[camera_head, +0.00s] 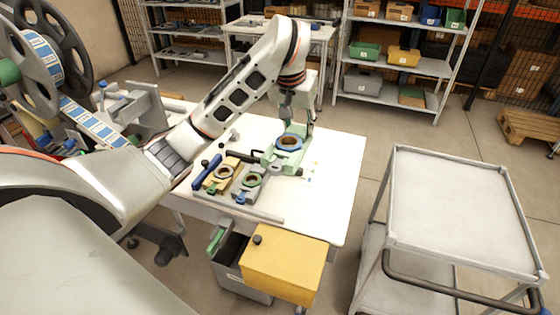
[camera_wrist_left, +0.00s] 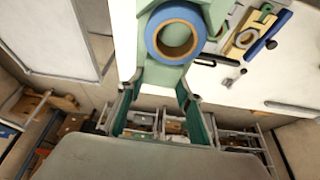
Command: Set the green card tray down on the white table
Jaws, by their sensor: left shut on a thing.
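The pale green card tray (camera_head: 269,161) is over the white table (camera_head: 340,170), carrying a blue-rimmed reel with a brown core (camera_head: 289,142). My left gripper (camera_head: 297,123) reaches down from above onto the tray's far end and is shut on it. In the left wrist view, its green fingers (camera_wrist_left: 158,98) are either side of the near end of the tray (camera_wrist_left: 163,76), and the reel (camera_wrist_left: 175,38) lies just beyond them. I cannot tell whether the tray's underside touches the table. My right gripper is not in view.
A yellow fixture (camera_head: 222,173) and a grey fixture (camera_head: 247,184) with rings sit close to the tray, by a dark blue-handled tool (camera_head: 206,171). The table's right side is mostly clear. A yellow box (camera_head: 284,264) stands below the front edge; a grey cart (camera_head: 465,215) is at right.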

